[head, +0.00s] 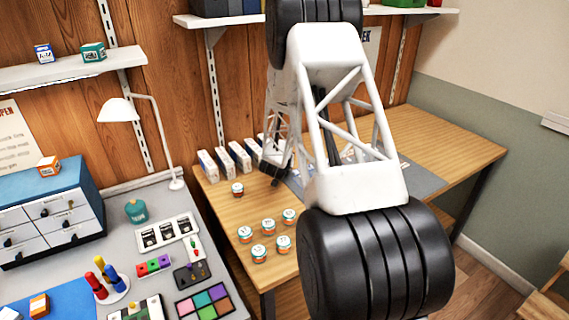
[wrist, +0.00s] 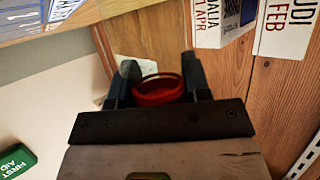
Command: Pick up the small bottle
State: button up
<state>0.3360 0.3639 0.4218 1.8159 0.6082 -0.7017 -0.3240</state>
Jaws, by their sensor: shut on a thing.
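My gripper (wrist: 160,72) is shut on a small bottle with a round red top (wrist: 158,92), which sits between the two dark fingers in the wrist view. Its lower body is mostly hidden by the gripper. In the head view my white and black arm covers most of the gripper and the held bottle cannot be made out. Several small bottles with white lids and orange bands stand in a group on the wooden table, one of them at the front (head: 259,253). Another small bottle (head: 237,189) stands apart, nearer the white boxes.
A row of white boxes (head: 223,163) stands at the back of the wooden table (head: 440,135); lettered boxes (wrist: 285,28) show close in the wrist view. The grey desk at left holds a lamp (head: 117,109), drawers (head: 45,217) and coloured blocks. The table's right part is clear.

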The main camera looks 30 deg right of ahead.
jog(key=shift+r, duration=0.15)
jog(key=shift+r, duration=1.45)
jog(key=shift+s+a+r, duration=0.15)
jog(key=shift+s+r, duration=0.05)
jog(key=shift+s, duration=0.05)
jog(key=s+a, duration=0.3)
jog(key=s, duration=0.4)
jog(key=s+a+r, duration=0.1)
jog(key=s+a, duration=0.2)
jog(key=s, duration=0.4)
jog(key=shift+r, duration=0.2)
jog(key=shift+s, duration=0.1)
